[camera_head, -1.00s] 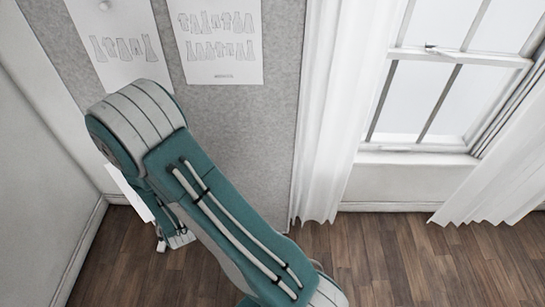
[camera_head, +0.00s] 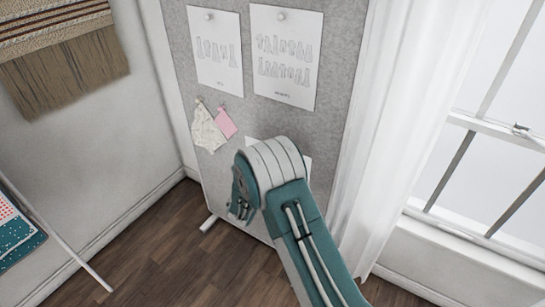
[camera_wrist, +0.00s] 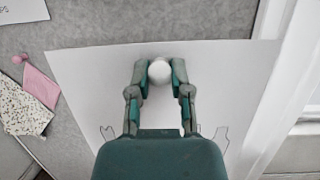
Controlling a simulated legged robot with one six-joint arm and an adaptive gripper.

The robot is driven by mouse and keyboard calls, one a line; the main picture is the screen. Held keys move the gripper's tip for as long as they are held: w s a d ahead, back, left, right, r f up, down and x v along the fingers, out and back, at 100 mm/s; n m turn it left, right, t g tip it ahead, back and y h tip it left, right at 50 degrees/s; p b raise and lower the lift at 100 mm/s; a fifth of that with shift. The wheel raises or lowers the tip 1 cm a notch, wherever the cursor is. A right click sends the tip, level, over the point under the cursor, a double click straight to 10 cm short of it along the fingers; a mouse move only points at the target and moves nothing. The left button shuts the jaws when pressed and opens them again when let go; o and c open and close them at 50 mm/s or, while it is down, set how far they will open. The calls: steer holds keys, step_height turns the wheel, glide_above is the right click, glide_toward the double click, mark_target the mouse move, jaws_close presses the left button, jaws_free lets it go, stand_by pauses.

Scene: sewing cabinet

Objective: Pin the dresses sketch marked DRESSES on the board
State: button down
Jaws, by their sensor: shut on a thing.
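The sketch sheet (camera_wrist: 225,80) is a white paper that lies flat along the grey board (camera_wrist: 90,22) in the wrist view. Garment outlines show near its lower part; its marking is hidden by my gripper. A round white pin head (camera_wrist: 159,71) sits near its top edge. My gripper (camera_wrist: 159,74) is shut on this pin head, one finger on each side. I cannot tell whether the pin is in the board. In the head view, parts of the sheet show around my arm, and my gripper is hidden behind it.
Two pinned sketches, a left one (camera_head: 217,60) and a right one (camera_head: 285,65), hang higher on the board. A speckled swatch (camera_head: 207,128) and a pink swatch (camera_head: 225,122) hang below them. A white curtain (camera_head: 400,120) and window stand right of the board.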

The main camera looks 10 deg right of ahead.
steer(key=w+a+f+g+h, duration=0.1)
steer(key=w+a, duration=0.1)
glide_toward(293, 127)
steer(key=shift+w+d+r, duration=0.65)
steer(key=shift+w+r, duration=0.15)
steer(key=shift+r, duration=0.15)
steer(key=shift+m, duration=0.4)
steer(key=shift+w+d, duration=1.4)
steer(key=shift+w, duration=0.2)
steer(key=shift+w+d, duration=0.15)
steer(key=shift+w, duration=0.05)
steer(key=shift+c, duration=2.4)
jaws_free()
